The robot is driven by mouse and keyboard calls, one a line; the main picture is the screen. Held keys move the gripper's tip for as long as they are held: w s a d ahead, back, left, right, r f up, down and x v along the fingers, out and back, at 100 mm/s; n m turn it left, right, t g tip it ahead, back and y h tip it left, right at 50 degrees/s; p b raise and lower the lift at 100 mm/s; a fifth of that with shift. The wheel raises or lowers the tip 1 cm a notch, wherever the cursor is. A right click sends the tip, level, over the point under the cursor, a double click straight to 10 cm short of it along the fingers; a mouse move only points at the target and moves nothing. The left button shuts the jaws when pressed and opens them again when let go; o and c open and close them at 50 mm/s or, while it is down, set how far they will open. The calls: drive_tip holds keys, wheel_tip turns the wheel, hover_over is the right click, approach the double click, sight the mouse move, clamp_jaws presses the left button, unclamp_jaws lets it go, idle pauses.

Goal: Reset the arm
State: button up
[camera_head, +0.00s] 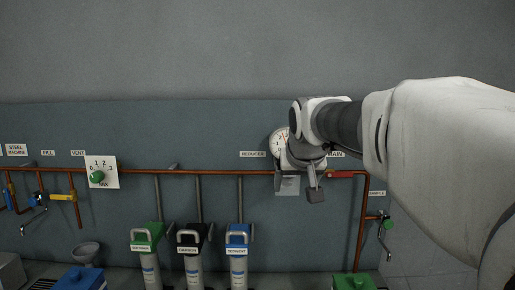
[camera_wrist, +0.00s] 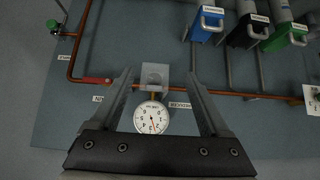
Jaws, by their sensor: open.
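My arm reaches in from the right in the head view, and my gripper (camera_head: 315,188) hangs in front of the panel near the gauge (camera_head: 278,142). In the wrist view my gripper (camera_wrist: 163,92) is open, its two fingers apart with nothing held between them. The round white gauge (camera_wrist: 151,117) and a grey plate-like fitting (camera_wrist: 155,76) show between the fingers, apart from them as far as I can tell. The gauge is partly hidden by my wrist in the head view.
A copper pipe (camera_head: 220,173) runs along the blue-grey panel. A red handle (camera_head: 346,174) is right of my gripper. Green (camera_head: 147,236), black (camera_head: 190,238) and blue (camera_head: 238,235) topped cylinders stand below. A dial plate marked MIX (camera_head: 103,172) is left. Free space lies above the panel.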

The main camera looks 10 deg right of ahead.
drive_tip(key=s+a+f+n+g, duration=0.1)
drive_tip(key=s+f, duration=0.3)
drive_tip(key=s, duration=0.4)
drive_tip(key=s+a+f+g+y, duration=0.1)
drive_tip(key=s+a+f, duration=0.3)
drive_tip(key=s, duration=0.5)
drive_tip(key=s+a+f+n+g+y, duration=0.1)
drive_tip(key=s+a+f, duration=0.2)
drive_tip(key=s+f, duration=0.3)
drive_tip(key=shift+s+f+n, duration=0.15)
drive_tip(key=shift+s+n, duration=0.15)
drive_tip(key=shift+s, duration=0.85)
